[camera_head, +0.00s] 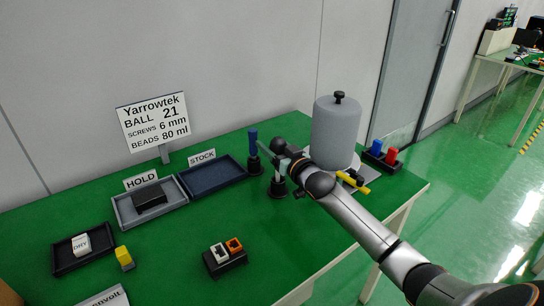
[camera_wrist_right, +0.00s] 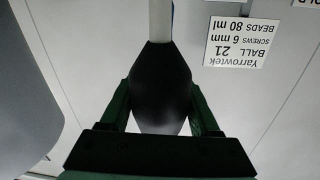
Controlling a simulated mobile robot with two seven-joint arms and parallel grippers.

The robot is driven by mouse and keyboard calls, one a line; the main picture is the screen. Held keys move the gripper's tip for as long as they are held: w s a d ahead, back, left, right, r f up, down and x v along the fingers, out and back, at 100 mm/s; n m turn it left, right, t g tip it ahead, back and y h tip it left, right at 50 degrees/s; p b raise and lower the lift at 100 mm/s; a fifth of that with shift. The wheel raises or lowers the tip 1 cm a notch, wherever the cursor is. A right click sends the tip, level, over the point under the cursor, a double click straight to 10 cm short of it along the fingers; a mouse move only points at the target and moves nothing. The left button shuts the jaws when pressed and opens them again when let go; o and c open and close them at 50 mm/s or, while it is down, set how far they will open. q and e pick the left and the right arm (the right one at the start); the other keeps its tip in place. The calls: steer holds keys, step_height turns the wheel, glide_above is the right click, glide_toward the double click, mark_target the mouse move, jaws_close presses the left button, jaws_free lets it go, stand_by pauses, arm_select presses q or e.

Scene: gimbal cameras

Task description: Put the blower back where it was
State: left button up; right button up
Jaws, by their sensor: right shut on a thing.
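The blower has a dark bulb (camera_wrist_right: 160,85) and a pale nozzle (camera_wrist_right: 160,20). In the wrist view, the green fingers of my right gripper (camera_wrist_right: 162,108) close on the bulb from both sides. In the head view, the right gripper (camera_head: 275,155) is above the back right of the green table, with the dark bulb (camera_head: 278,146) at its fingers. A round black stand (camera_head: 277,191) is below it. I cannot tell whether the nozzle touches this stand; the gripper partly covers it. My left gripper is not in view.
A blue-topped tool (camera_head: 253,142) stands close left of the gripper. A large grey cylinder (camera_head: 336,132) is just right. The STOCK tray (camera_head: 240,174), HOLD tray (camera_head: 181,195) and sign (camera_head: 153,122) are to the left.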

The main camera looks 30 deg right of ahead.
steer(key=shift+w+d+f, duration=0.2)
steer(key=shift+w+f, duration=0.05)
steer(key=shift+f, duration=1.55)
steer(key=shift+f+b, duration=0.2)
steer(key=shift+b, duration=0.15)
steer(key=o, duration=1.2)
steer(key=shift+s+r, duration=0.15)
steer(key=shift+r, duration=0.05)
steer(key=s+p, duration=0.1)
steer(key=s, duration=1)
steer(key=shift+s, duration=0.4)
